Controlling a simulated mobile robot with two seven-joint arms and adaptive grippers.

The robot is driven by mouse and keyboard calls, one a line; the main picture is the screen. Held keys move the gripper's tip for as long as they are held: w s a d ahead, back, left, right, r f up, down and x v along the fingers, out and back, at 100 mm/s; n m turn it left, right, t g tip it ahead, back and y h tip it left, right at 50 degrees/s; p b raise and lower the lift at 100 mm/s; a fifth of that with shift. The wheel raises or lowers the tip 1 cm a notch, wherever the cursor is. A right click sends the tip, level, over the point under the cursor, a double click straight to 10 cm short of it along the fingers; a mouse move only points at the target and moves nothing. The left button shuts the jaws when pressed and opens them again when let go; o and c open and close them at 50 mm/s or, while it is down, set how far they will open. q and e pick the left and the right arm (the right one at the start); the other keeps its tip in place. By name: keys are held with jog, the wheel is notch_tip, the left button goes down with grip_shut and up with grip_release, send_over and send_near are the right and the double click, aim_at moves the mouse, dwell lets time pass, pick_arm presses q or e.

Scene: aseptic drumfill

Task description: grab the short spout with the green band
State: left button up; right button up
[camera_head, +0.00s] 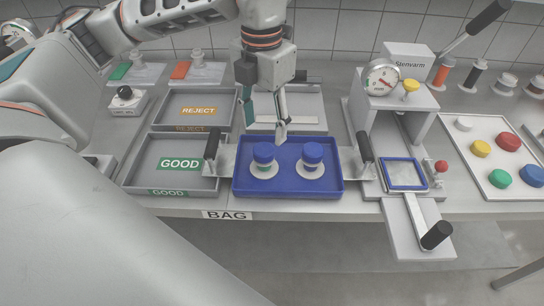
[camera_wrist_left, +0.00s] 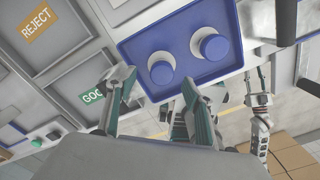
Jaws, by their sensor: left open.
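Two short spouts with blue caps and pale round flanges stand upright in the blue tray (camera_head: 288,191). The left spout (camera_head: 263,154) seems to show a thin greenish band under its cap. The right spout (camera_head: 312,153) shows no clear green. In the left wrist view the left spout (camera_wrist_left: 160,73) is nearer my fingers than the right spout (camera_wrist_left: 214,48). My left gripper (camera_head: 267,122) is open and empty, pointing down above the tray's back edge, apart from both spouts.
The GOOD tray (camera_head: 145,165) and REJECT tray (camera_head: 165,106) lie left of the blue tray. Black upright handles (camera_head: 212,143) flank it. A press with a gauge (camera_head: 382,77) stands right. A white board (camera_head: 480,178) holds coloured caps.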

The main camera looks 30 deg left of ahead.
aim_at(263, 149)
pick_arm(q)
jog(key=f, duration=0.2)
jog(key=s+f, duration=0.1)
jog(key=f, duration=0.3)
jog(key=shift+s+d+f+b, duration=0.15)
jog(key=shift+d+b, duration=0.1)
jog(key=shift+b, duration=0.15)
jog(key=shift+f, duration=0.55)
jog(key=shift+c, duration=0.4)
jog(key=c, duration=1.1)
